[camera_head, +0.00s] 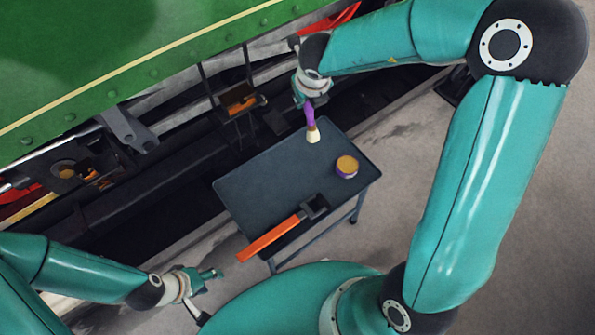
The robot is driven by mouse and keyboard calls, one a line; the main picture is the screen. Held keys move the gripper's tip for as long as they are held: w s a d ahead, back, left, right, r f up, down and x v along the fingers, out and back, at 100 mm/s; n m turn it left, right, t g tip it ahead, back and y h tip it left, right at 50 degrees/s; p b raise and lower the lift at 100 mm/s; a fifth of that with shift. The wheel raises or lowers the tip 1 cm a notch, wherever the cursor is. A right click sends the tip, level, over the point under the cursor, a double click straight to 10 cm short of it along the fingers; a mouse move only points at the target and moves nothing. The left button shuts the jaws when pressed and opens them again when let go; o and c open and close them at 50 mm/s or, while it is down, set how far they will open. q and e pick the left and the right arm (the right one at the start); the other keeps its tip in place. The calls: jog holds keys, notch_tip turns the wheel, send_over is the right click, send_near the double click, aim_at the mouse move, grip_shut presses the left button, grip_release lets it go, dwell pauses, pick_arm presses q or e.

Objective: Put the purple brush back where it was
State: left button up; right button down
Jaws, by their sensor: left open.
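The purple brush (310,115) hangs roughly upright from my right gripper (306,101), handle up and pale bristles down. The gripper is shut on the top of its handle. The bristles show against the far edge of the dark table (250,180); I cannot tell whether they touch it. My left gripper (207,292) is open and empty at the lower left, short of the table and apart from everything on it.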

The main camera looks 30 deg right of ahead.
aim_at(313, 135)
notch_tip(313, 135, down, 17)
jog(key=a+m+b, duration=0.2)
jog(key=m+b, duration=0.1)
jog(key=b, duration=0.9)
jog(key=shift+w+a+f+t+h+b, duration=0.15)
jog(key=shift+w+a+t+h+b, duration=0.15)
jog(key=shift+a+t+b, duration=0.1)
jog(key=c, duration=1)
grip_release()
jog(key=shift+o, duration=0.2)
jog(key=p+v, duration=0.5)
jog(key=v, duration=0.7)
